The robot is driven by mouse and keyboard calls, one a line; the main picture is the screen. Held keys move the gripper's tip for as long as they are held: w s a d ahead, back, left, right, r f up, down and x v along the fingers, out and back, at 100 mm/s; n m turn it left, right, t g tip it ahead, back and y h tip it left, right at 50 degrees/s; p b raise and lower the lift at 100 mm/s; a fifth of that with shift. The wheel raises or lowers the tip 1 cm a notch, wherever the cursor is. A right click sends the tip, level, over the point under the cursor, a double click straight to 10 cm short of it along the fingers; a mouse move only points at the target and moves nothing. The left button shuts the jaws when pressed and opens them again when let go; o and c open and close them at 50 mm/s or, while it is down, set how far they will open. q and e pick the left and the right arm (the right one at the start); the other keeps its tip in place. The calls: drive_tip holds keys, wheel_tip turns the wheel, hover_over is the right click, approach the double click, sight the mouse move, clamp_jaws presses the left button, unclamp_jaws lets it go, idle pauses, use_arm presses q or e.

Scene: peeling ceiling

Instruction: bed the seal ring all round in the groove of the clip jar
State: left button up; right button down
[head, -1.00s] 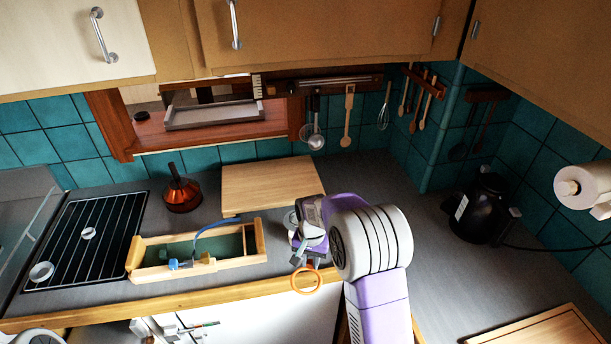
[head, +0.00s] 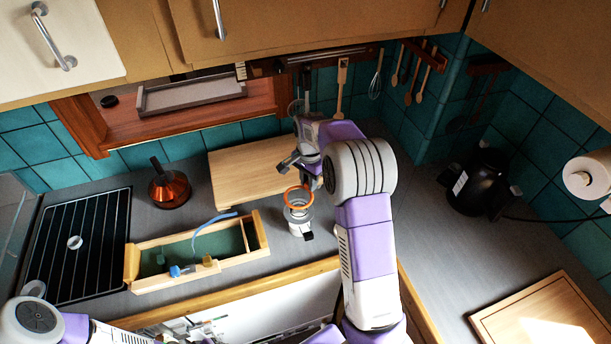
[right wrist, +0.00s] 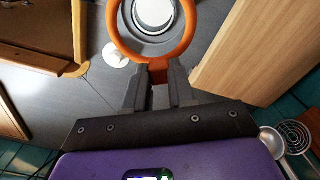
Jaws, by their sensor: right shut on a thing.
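The orange seal ring (head: 287,200) is held by my right gripper (head: 304,184), which is shut on the ring's tab. In the right wrist view the ring (right wrist: 115,40) reaches out from between the fingertips (right wrist: 158,76). The clip jar (head: 300,227) stands on the grey counter in front of the cutting board. In the head view the ring overlaps the jar's top; in the wrist view the jar (right wrist: 153,14) shows through the ring, off-centre. The ring looks above the jar, not in its groove. My left arm shows at bottom left; its gripper is out of view.
A wooden toolbox (head: 200,272) with a blue-handled tool stands left of the jar. A cutting board (head: 248,172) lies behind, with an orange-and-dark pot (head: 170,188) to its left. A black kettle (head: 482,180) stands at right.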

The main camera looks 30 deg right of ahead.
drive_tip(key=shift+s, duration=0.15)
drive_tip(key=shift+f+b, duration=1.65)
drive_tip(key=shift+f, duration=1.15)
drive_tip(key=shift+f+b, duration=0.55)
drive_tip(key=shift+f, duration=0.35)
unclamp_jaws()
drive_tip(key=shift+r, duration=0.1)
drive_tip(key=shift+d, duration=0.1)
drive_tip(key=d, duration=0.1)
drive_tip(key=w+d+p, duration=0.1)
drive_tip(key=shift+d, duration=0.3)
